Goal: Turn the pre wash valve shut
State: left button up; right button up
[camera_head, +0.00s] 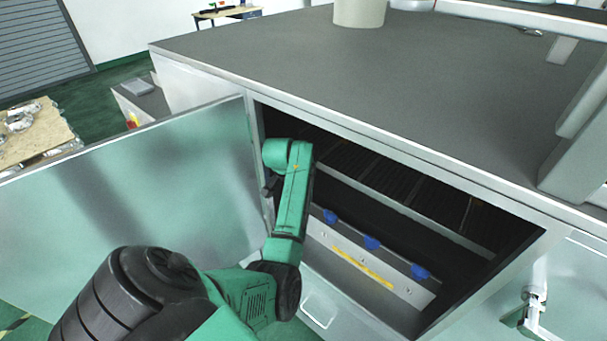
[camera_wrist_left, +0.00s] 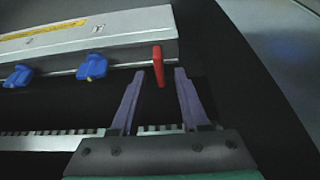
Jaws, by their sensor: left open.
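A red valve handle (camera_wrist_left: 158,62) shows in the left wrist view, upright in the picture at the end of a row. Two blue valve handles, one nearer (camera_wrist_left: 92,67) and one farther left (camera_wrist_left: 18,76), sit along the same rail. No readable label tells which one is the pre wash valve. My left gripper (camera_wrist_left: 160,76) is open, its two fingers on either side of the red handle's lower part; contact cannot be told. In the head view, my left arm reaches into the cabinet and its fingers are hidden. The red handle is not visible there. My right gripper is not in view.
The cabinet (camera_head: 395,142) stands open, its door (camera_head: 130,190) swung out to the left. Inside, several blue handles (camera_head: 371,242) line a pale panel (camera_head: 340,249) with a yellow strip (camera_head: 362,265). The opening's left edge is close to my arm. The grey top (camera_head: 330,75) is mostly clear.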

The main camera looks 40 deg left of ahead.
pick_arm(q)
jog(key=b+v, duration=0.1)
jog(key=v, duration=0.4)
jog(key=shift+s+r, duration=0.15)
jog(key=shift+r, duration=0.15)
